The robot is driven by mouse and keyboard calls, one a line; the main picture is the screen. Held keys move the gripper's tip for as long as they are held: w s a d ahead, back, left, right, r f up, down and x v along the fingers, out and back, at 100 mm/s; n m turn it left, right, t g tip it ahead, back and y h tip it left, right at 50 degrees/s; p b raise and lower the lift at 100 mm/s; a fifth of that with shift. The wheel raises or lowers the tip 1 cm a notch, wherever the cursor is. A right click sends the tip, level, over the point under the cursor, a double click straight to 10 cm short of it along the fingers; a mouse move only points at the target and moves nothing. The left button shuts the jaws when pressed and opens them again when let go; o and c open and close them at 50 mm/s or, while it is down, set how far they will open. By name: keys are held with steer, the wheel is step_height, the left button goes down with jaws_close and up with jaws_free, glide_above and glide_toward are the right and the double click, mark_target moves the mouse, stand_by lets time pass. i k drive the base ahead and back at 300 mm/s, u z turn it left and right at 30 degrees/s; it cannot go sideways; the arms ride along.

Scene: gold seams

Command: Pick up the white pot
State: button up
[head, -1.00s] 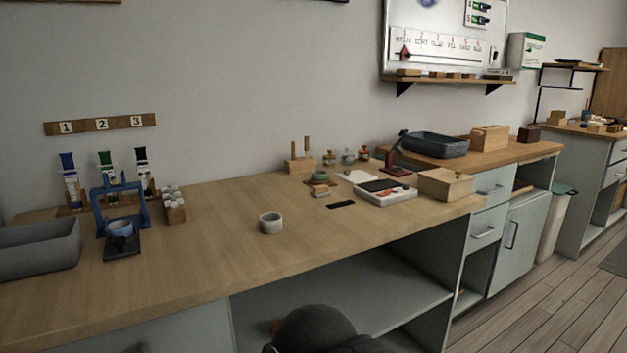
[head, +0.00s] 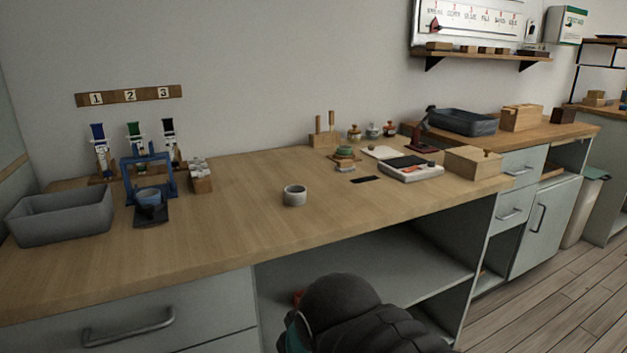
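The white pot (head: 295,195) is a small, short round cup with an open top. It stands upright on the wooden worktop, near the middle and apart from other things. A dark rounded part of my arm shows at the bottom of the head view, below the worktop's front edge. My gripper's fingers are not in view, and nothing touches the pot.
On the left are a grey bin (head: 62,216) and a blue press-like stand (head: 150,178). On the right are a white tray (head: 412,173), a wooden box (head: 473,164) and a dark strip (head: 365,180). The worktop (head: 235,220) around the pot is clear.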

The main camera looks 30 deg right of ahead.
mark_target(295, 195)
steer(key=u, duration=1.95)
steer(key=k, duration=0.5)
steer(key=z, duration=0.95)
